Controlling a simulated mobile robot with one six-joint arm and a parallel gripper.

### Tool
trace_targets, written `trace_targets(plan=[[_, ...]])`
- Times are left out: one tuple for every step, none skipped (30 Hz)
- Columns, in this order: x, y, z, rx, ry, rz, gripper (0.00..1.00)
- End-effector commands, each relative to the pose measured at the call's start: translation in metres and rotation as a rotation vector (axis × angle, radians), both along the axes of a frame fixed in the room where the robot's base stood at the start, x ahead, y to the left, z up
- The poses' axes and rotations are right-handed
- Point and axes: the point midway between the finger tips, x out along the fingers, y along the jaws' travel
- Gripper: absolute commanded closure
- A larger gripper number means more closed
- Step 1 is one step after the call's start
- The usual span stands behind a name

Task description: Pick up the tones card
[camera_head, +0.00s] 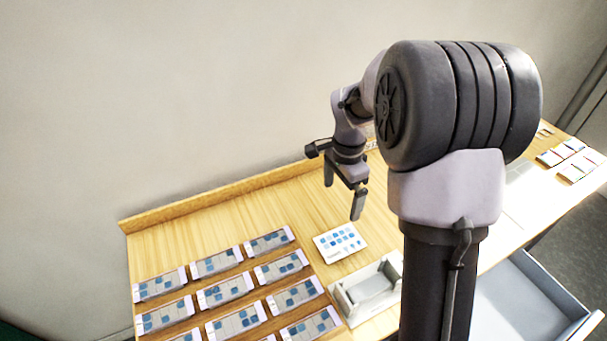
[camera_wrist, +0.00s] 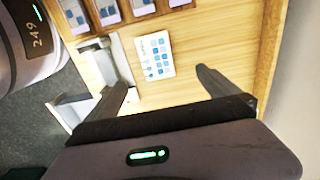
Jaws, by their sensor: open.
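The tones card is a white card with blue squares (camera_head: 340,243), lying flat on the wooden table between the rows of racks and my arm. In the wrist view the white card (camera_wrist: 154,55) lies ahead of my gripper, between the lines of its two fingers. My gripper (camera_head: 344,202) is open and empty, held above the table just beyond the card in the head view. Its fingers also show in the wrist view (camera_wrist: 165,85), spread apart and not touching the card. The small print on the card is too small to read.
Several racks with blue tiles (camera_head: 226,289) fill the left of the wooden table (camera_head: 180,236). A pale open holder (camera_head: 368,291) stands close to the card. An open drawer (camera_head: 525,305) sticks out at the front right. More cards (camera_head: 560,152) lie far right.

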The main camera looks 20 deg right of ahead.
Motion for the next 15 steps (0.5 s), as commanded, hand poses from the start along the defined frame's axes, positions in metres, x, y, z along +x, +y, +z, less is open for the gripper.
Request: trace_targets(plan=[[0.001, -0.002, -0.009, 0.000, 0.007, -0.008, 0.00], [0.001, -0.002, -0.016, 0.000, 0.007, -0.010, 0.00], [0.000, -0.002, -0.029, 0.000, 0.009, -0.011, 0.00], [0.000, -0.002, -0.039, 0.000, 0.009, -0.010, 0.00], [0.000, -0.002, -0.050, 0.001, 0.009, -0.010, 0.00], [0.000, -0.002, -0.062, 0.000, 0.008, -0.009, 0.00], [-0.001, -0.002, -0.072, 0.000, 0.009, -0.008, 0.00], [-0.001, -0.002, -0.081, 0.000, 0.009, -0.008, 0.00], [-0.001, -0.002, -0.092, 0.000, 0.008, -0.008, 0.00], [-0.001, -0.002, -0.100, 0.001, 0.009, -0.008, 0.00], [-0.001, -0.002, -0.107, 0.001, 0.007, -0.008, 0.00], [-0.001, -0.002, -0.114, 0.001, 0.007, -0.008, 0.00], [-0.001, -0.002, -0.118, 0.001, 0.007, -0.008, 0.00], [-0.001, -0.002, -0.122, 0.000, 0.006, -0.007, 0.00], [-0.001, -0.002, -0.125, 0.000, 0.006, -0.007, 0.00]])
